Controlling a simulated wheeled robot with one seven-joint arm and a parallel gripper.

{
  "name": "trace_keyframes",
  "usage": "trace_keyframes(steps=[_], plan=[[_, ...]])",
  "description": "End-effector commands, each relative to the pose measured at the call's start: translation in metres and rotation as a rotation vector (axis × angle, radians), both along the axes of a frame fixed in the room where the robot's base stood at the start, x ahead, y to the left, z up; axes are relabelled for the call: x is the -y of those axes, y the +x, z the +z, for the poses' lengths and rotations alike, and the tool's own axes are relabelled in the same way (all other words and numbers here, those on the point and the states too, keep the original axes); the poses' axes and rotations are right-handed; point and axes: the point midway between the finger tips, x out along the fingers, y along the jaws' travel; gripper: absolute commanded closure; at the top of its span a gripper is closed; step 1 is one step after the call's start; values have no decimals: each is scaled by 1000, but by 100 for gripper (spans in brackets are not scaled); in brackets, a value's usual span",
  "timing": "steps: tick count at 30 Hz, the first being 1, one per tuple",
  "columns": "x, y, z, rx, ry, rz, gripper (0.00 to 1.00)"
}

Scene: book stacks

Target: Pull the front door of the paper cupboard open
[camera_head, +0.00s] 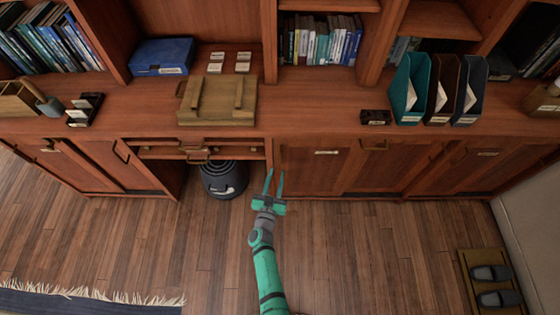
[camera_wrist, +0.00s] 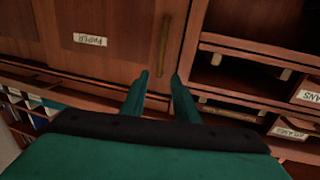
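The paper cupboard's wooden front door (camera_head: 310,172) looks shut, under the counter just right of the knee space. Its white label (camera_head: 327,152) reads PAPER upside down in the wrist view (camera_wrist: 90,40). An upright brass handle (camera_wrist: 165,45) stands on the door beside the label in the wrist view. My green gripper (camera_head: 274,178) is open and empty, at the door's left edge in the head view. In the wrist view its fingertips (camera_wrist: 159,80) point at the door, with the handle's near end in line with the gap. I cannot tell whether they touch.
A dark bin (camera_head: 223,178) stands in the knee space left of the door. The counter (camera_head: 310,118) above holds a wooden board (camera_head: 217,100) and file holders (camera_head: 409,88). Slippers (camera_head: 492,285) lie on a mat at the right. The wooden floor (camera_head: 370,250) before the door is clear.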

Motion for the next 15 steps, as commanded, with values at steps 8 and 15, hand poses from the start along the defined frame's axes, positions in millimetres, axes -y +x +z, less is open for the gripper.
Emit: trace_keyframes(steps=[8,15], plan=[[10,48,1,1,0,-1,72],[14,69,0,0,1,-1,72]])
